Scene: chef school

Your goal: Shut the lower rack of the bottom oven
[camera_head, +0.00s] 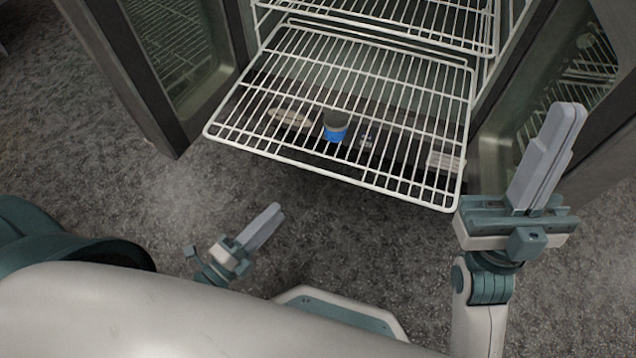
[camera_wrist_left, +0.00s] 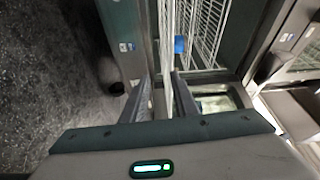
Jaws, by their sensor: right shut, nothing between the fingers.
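The lower rack (camera_head: 250,143) is a white wire shelf, pulled out in front of the open oven in the head view. It also shows edge-on in the left wrist view (camera_wrist_left: 167,35). My left gripper (camera_head: 278,208) is below the rack's front edge in the head picture, apparently clear of it. In the left wrist view its two fingers (camera_wrist_left: 160,82) are apart, with nothing clearly held. My right gripper (camera_head: 572,106) is shut and empty, right of the rack's front right corner. Its exact distance from the rack is unclear.
Another wire rack (camera_head: 400,22) is above and behind. Dark-framed glass doors stand open at left (camera_head: 135,90) and right (camera_head: 585,85). A blue-banded jar (camera_head: 335,132) shows through the lower rack's wires. The grey speckled floor in front is clear.

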